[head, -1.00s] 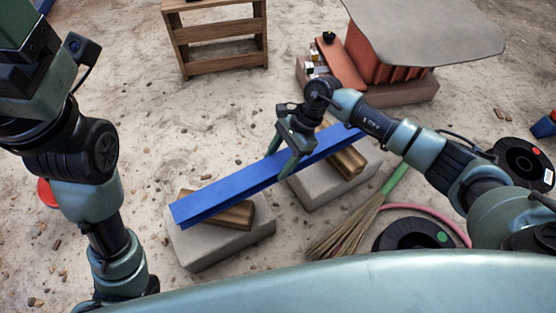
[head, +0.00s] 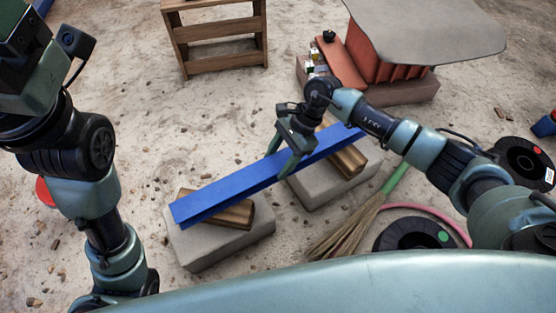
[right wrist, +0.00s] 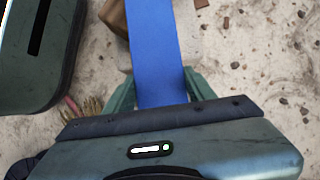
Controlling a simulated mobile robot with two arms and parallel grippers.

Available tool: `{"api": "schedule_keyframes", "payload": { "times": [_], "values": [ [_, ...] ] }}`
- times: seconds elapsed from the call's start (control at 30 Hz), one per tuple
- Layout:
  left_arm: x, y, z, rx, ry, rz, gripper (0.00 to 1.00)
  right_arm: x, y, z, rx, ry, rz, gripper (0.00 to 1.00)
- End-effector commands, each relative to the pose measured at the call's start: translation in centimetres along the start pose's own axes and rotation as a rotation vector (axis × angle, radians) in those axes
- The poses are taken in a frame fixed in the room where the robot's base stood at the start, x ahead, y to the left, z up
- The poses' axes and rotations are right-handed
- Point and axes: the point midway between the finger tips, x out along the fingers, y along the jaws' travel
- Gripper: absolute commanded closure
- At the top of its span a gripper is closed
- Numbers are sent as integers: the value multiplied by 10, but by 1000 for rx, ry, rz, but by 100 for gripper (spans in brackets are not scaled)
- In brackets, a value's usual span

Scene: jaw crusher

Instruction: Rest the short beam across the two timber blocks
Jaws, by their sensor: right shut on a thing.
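The short beam (head: 230,184) is blue and lies across the two timber blocks. One timber block (head: 236,216) sits on the near-left concrete block, the other timber block (head: 348,162) on the right concrete block. My right gripper (head: 288,165) is shut on the beam near its middle. In the right wrist view the beam (right wrist: 156,50) runs between the green fingers. Part of the beam's right half is hidden by the gripper. Whether the beam bears fully on both blocks is hard to tell. My left arm stands at the left; its gripper is out of frame.
Two concrete blocks (head: 222,246) (head: 328,198) carry the timbers on sandy ground. A straw broom (head: 345,230) and black reels (head: 412,236) lie to the right. A wooden rack (head: 220,32) and orange stack (head: 375,55) stand behind. Sand at centre-left is clear.

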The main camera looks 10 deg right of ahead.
Motion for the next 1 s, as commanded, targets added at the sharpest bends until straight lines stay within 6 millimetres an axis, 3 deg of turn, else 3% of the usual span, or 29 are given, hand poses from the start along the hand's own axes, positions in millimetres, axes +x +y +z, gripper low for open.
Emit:
{"api": "schedule_keyframes", "payload": {
  "times": [0.3, 0.33, 0.4, 1.0],
  "values": [
    [4, 0, -2, 1, 11, -1, 11, -2, -2, 2, -3, -5, -4, 100],
    [4, 0, -2, 1, 11, -1, 11, -1, -2, 2, -3, -4, -4, 37],
    [4, 0, -2, 1, 11, -1, 11, -1, -1, 2, -3, -4, -4, 20],
    [1, 0, 0, 0, 0, -2, 11, 1, 1, -1, 1, 0, 2, 20]
  ]
}}
